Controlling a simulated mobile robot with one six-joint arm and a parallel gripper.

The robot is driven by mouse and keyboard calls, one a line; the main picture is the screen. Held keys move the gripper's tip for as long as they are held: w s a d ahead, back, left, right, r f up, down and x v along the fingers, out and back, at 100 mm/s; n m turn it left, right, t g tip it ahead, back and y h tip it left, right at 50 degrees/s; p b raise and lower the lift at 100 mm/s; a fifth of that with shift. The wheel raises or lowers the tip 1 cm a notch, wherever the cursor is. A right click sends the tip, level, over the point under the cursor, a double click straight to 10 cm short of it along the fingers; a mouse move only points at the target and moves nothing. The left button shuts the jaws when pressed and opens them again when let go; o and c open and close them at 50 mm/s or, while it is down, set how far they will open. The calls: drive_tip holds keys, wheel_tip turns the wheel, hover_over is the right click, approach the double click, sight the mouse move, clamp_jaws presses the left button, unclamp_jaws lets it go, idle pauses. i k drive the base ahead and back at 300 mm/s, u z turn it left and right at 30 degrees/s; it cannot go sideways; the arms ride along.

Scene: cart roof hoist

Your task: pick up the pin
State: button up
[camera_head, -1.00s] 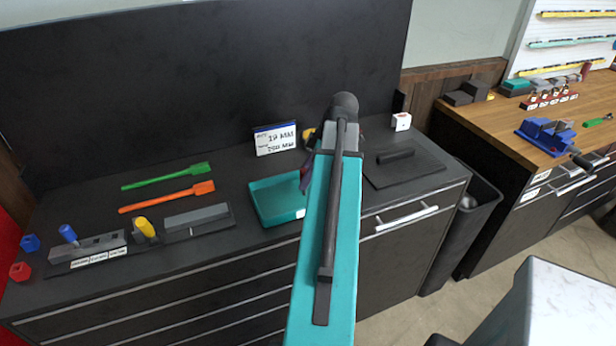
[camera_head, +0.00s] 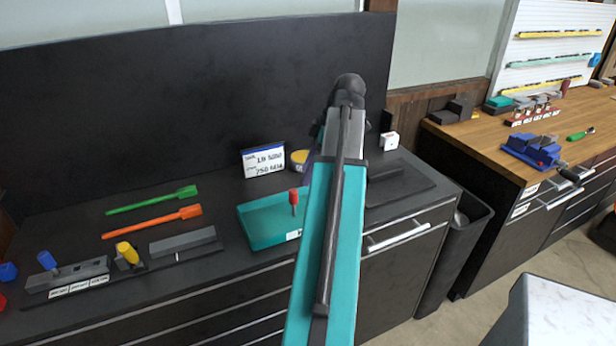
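A pin with a red head and a thin grey shaft (camera_head: 293,197) shows upright at the teal tray (camera_head: 262,241), just left of my arm. I cannot tell whether its lower end touches the tray floor. A blue-headed pin (camera_head: 46,260) stands at a grey labelled block on the left of the dark bench. A yellow-headed piece (camera_head: 127,252) stands just right of that block. My teal arm rises through the middle of the view and covers the right part of the tray. My gripper is hidden behind it.
A green tool (camera_head: 150,200) and an orange tool (camera_head: 150,222) lie left of the tray. A lettered card (camera_head: 263,161) and a yellow round item (camera_head: 299,160) stand behind it. A dark panel (camera_head: 190,100) backs the bench. A wooden bench (camera_head: 490,150) stands at right.

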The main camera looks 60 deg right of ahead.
sight(45, 259)
drive_tip(key=k, duration=1)
